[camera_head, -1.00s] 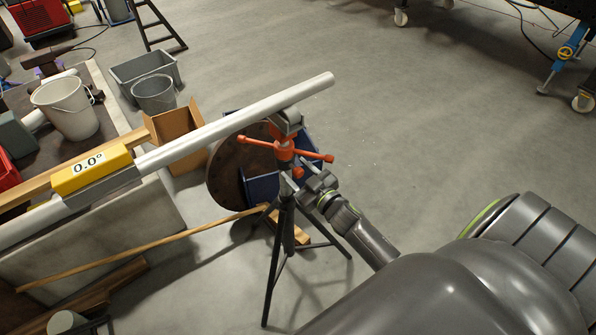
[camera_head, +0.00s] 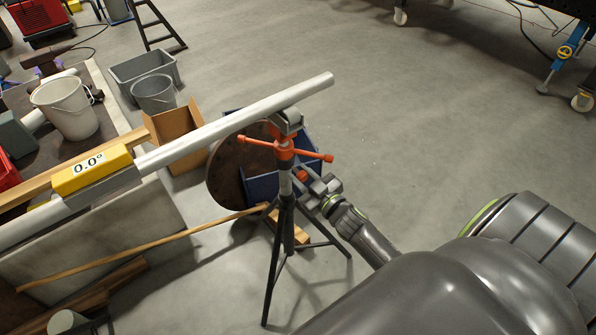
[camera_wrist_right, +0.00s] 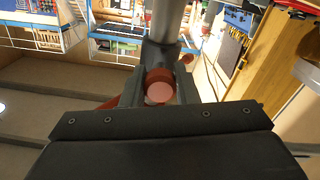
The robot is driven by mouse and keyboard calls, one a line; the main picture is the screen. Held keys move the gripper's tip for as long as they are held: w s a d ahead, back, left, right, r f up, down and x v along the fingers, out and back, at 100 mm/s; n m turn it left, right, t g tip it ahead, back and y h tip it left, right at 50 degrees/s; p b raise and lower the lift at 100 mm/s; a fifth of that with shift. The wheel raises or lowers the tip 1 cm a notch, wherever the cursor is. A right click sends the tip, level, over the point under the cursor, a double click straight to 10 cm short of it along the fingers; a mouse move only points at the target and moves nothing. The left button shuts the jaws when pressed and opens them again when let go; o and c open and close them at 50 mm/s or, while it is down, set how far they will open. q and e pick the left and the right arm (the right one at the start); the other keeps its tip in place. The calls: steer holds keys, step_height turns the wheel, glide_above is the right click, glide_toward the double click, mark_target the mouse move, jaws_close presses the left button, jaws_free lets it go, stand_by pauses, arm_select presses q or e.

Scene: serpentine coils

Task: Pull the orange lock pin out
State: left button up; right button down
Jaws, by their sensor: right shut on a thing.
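The orange lock pin (camera_head: 302,175) shows as a small orange knob beside the post of the black tripod stand (camera_head: 286,215). In the right wrist view its round orange end (camera_wrist_right: 158,88) sits between my fingers. My right gripper (camera_head: 312,182) is shut on the pin, just right of the post and below the orange handle (camera_head: 284,148). The pin's shaft is hidden, so I cannot tell how much is still in the post. The stand's head supports a grey pipe (camera_head: 230,122). My left gripper is not in view.
A yellow level (camera_head: 92,172) reading 0.0° sits on the pipe. A cardboard box (camera_head: 180,135), a blue bin (camera_head: 262,188) and a round brown disc (camera_head: 228,175) stand behind the tripod. The workbench with a white bucket (camera_head: 68,108) is at left.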

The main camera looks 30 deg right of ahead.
steer(key=shift+s, duration=0.5)
steer(key=shift+f, duration=0.15)
steer(key=c, duration=1.4)
jaws_free()
steer(key=shift+o, duration=1.4)
steer(key=shift+s, duration=0.1)
